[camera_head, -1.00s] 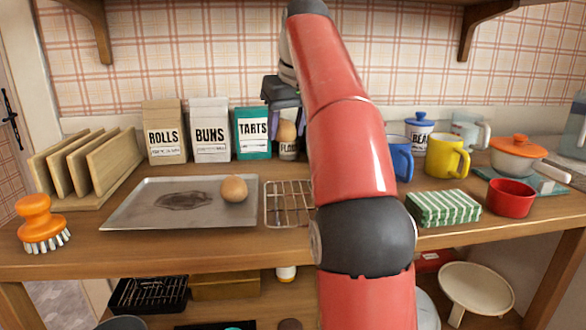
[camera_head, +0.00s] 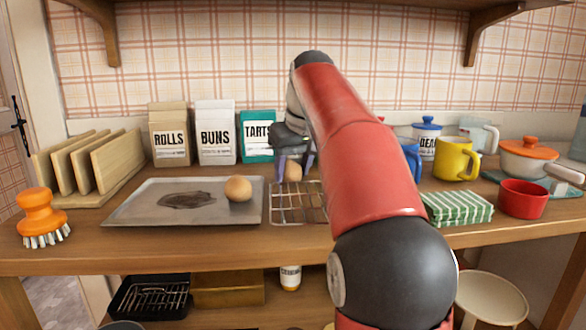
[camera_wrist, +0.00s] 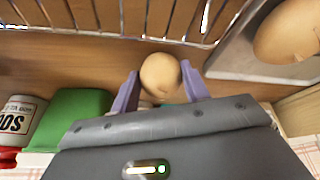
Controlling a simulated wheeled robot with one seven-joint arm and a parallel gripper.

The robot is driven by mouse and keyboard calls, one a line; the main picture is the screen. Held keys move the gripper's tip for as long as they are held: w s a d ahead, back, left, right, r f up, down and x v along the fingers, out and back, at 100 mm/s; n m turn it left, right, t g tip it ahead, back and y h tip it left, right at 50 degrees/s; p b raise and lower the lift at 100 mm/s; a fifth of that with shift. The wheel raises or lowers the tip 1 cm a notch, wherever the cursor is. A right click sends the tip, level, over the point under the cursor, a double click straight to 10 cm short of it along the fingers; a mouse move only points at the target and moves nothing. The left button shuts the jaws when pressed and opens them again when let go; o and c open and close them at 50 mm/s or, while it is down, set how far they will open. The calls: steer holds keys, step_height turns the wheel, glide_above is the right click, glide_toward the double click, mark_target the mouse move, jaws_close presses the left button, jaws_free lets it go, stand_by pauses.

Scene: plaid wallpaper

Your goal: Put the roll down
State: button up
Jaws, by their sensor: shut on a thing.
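A round brown roll (camera_head: 292,171) is held between the two purple fingers of my gripper (camera_head: 294,166), behind the wire cooling rack (camera_head: 300,209). The wrist view shows the roll (camera_wrist: 160,75) clasped between the fingertips, with the bars of the rack (camera_wrist: 110,14) at the top of the picture. I cannot tell whether the roll touches the counter. A second roll (camera_head: 238,188) sits on the right part of the metal baking tray (camera_head: 135,205), left of the rack. My arm hides the rack's right end.
Paper bags marked ROLLS (camera_head: 170,135) and BUNS (camera_head: 215,133) and a teal TARTS bag (camera_head: 257,130) stand at the back. A green striped cloth (camera_head: 458,208), yellow mug (camera_head: 455,160) and red pot (camera_head: 523,198) are to the right. The rack's visible surface is clear.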

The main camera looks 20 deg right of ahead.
steer(key=o, duration=1)
steer(key=shift+f, duration=0.1)
